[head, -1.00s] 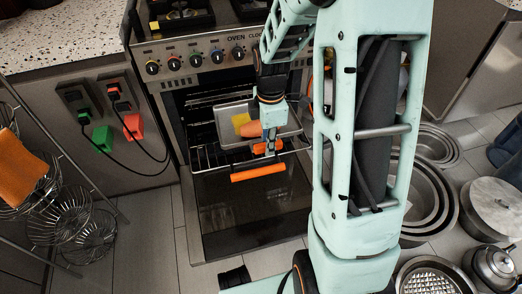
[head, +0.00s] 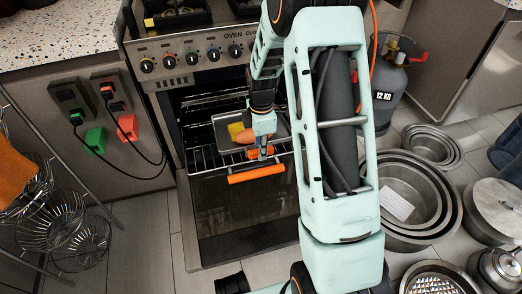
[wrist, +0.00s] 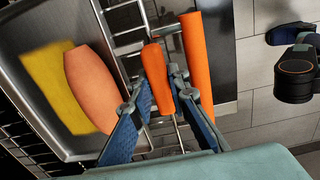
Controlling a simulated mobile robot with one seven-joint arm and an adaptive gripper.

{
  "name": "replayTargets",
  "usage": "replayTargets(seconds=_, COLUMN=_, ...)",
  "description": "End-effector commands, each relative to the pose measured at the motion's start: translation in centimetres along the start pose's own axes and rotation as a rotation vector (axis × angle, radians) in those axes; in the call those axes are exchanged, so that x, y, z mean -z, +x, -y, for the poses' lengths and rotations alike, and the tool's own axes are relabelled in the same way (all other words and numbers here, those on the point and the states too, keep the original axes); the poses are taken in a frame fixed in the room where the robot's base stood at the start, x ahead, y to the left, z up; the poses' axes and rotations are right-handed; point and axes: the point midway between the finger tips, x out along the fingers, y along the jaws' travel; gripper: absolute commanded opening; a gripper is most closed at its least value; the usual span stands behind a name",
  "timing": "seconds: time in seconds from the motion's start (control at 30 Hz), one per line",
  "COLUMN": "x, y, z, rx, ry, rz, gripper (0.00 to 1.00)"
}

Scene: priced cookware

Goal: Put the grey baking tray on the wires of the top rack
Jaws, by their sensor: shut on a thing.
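The grey baking tray (head: 283,129) is at the oven mouth, over the pulled-out wire rack (head: 204,158). It carries a yellow piece and a salmon-orange piece. It also shows large at left in the wrist view (wrist: 30,85). My gripper (head: 261,154) is at the tray's near edge. In the wrist view its fingers (wrist: 157,95) are shut on a short orange handle (wrist: 157,70) beside the tray's rim. The fingers hide how the handle joins. I cannot tell whether the tray's underside touches the wires.
Nested pans (head: 448,200) and a gas bottle (head: 390,90) stand at right. Wire baskets (head: 80,240) stand at left.

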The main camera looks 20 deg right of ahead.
Motion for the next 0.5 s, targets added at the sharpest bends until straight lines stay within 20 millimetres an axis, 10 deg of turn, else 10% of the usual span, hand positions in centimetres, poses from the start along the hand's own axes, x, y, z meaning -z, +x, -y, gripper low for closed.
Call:
replayTargets(seconds=0.13, x=-0.02, y=0.11, z=-0.08, rx=-0.002, ry=0.000, rz=0.000, gripper=0.00)
replayTargets(seconds=0.17, x=-0.01, y=0.15, z=0.02, rx=0.000, ry=0.000, rz=0.000, gripper=0.18)
replayTargets(seconds=0.3, x=-0.01, y=0.11, z=0.01, rx=0.000, ry=0.000, rz=0.000, gripper=0.33)
replayTargets(seconds=0.5, x=-0.01, y=0.10, z=0.01, rx=0.000, ry=0.000, rz=0.000, gripper=0.33)
